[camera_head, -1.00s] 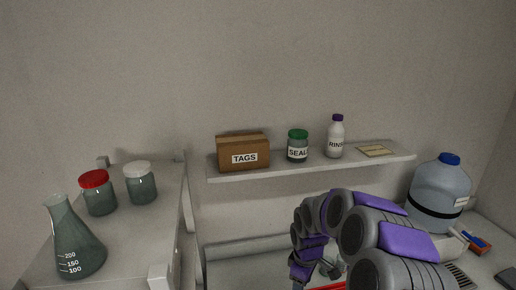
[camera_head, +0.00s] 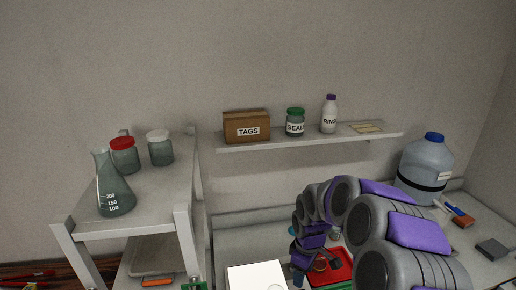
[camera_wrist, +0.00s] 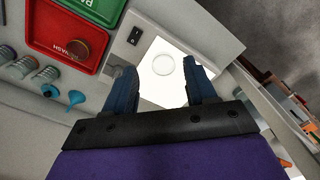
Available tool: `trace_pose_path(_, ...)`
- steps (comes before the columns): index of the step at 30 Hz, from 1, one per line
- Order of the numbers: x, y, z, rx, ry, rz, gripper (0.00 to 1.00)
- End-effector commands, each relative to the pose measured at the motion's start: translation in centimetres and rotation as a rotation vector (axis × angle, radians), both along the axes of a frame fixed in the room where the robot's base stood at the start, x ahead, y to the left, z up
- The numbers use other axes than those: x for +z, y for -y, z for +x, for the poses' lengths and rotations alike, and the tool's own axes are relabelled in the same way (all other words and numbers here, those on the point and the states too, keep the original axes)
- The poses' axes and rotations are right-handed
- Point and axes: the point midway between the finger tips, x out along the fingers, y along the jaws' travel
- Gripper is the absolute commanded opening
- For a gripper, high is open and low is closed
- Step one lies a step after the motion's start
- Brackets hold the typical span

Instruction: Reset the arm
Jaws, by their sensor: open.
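My arm reaches down at the right of the head view, and my gripper (camera_head: 298,277) shows small at its end, low over the bench. In the wrist view my gripper (camera_wrist: 161,78) has its two dark blue fingers apart, with nothing between them. Beyond the fingertips lies a bright white top with a round disc (camera_wrist: 163,65). The same white box top (camera_head: 255,274) shows at the bottom of the head view, left of my gripper.
A red tray (camera_wrist: 50,28) marked WASH, a green tray (camera_wrist: 98,6) and a blue funnel (camera_wrist: 76,97) lie nearby. A flask (camera_head: 114,190) and two jars stand on the left rack (camera_head: 90,225). The wall shelf (camera_head: 300,142) holds a TAGS box. A large jug (camera_head: 424,170) stands right.

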Motion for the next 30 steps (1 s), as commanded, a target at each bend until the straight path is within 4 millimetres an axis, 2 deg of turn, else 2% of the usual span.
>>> trace_pose_path(10, 2.7, -0.5, -4.2, -0.098, -0.013, 0.007, 0.56)
trace_pose_path(14, 3.9, -0.7, -7.0, -0.16, -0.029, 0.004, 0.56)
trace_pose_path(22, 6.8, -0.4, -15.5, -0.375, -0.06, -0.015, 0.56)
trace_pose_path(30, 7.4, 0.3, -24.8, -0.631, -0.098, -0.051, 0.56)
